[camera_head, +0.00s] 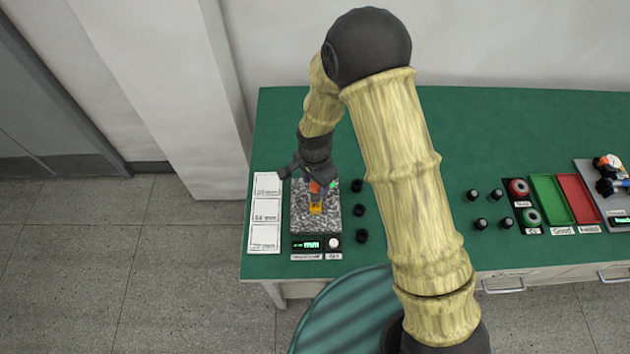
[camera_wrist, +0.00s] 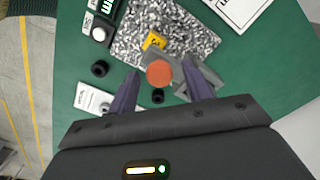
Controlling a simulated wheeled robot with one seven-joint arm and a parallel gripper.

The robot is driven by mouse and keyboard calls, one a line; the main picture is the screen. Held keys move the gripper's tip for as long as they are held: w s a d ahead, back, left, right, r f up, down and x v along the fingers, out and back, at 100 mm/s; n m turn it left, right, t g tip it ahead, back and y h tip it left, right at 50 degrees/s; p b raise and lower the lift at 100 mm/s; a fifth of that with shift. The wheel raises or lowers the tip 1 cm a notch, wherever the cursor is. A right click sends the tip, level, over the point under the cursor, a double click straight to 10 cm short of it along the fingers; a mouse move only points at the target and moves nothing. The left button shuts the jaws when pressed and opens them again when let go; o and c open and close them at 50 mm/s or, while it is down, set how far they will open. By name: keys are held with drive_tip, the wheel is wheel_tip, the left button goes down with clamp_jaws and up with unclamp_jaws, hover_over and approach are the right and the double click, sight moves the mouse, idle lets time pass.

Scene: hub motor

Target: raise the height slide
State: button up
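The height gauge stands on a speckled granite plate (camera_head: 329,220) at the left of the green table. A round orange-red knob (camera_wrist: 159,73) sits over the plate, and I take it to be part of the height slide. A small yellow block (camera_wrist: 154,41) lies beyond it, also in the head view (camera_head: 316,208). My gripper (camera_wrist: 160,70) points down over the gauge, its fingers either side of the knob with a gap showing on both sides. Its fingertips are hard to make out in the head view. The slide's column is largely hidden.
A green display (camera_head: 308,244) and a white round button (camera_head: 334,242) stand in front of the plate. Several black cylinders (camera_head: 359,210) line its right side. White cards (camera_head: 266,211) lie left. Green (camera_head: 551,198) and red (camera_head: 579,198) trays are far right. Mid-table is partly hidden by my arm.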

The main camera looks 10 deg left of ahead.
drive_tip(key=shift+r, duration=0.15)
wheel_tip(320, 180, up, 17)
drive_tip(key=b, duration=0.3)
idle(0.3)
idle(0.4)
drive_tip(key=s+d+n+t, duration=0.1)
drive_tip(key=s+d+n, duration=0.2)
drive_tip(key=d, duration=1)
drive_tip(key=s+d+n+t, duration=0.1)
drive_tip(key=s+d+n, duration=0.2)
drive_tip(key=d, duration=0.9)
drive_tip(key=shift+s+d+f+t, duration=0.3)
drive_tip(key=shift+s+d, duration=0.05)
drive_tip(key=shift+s, duration=0.4)
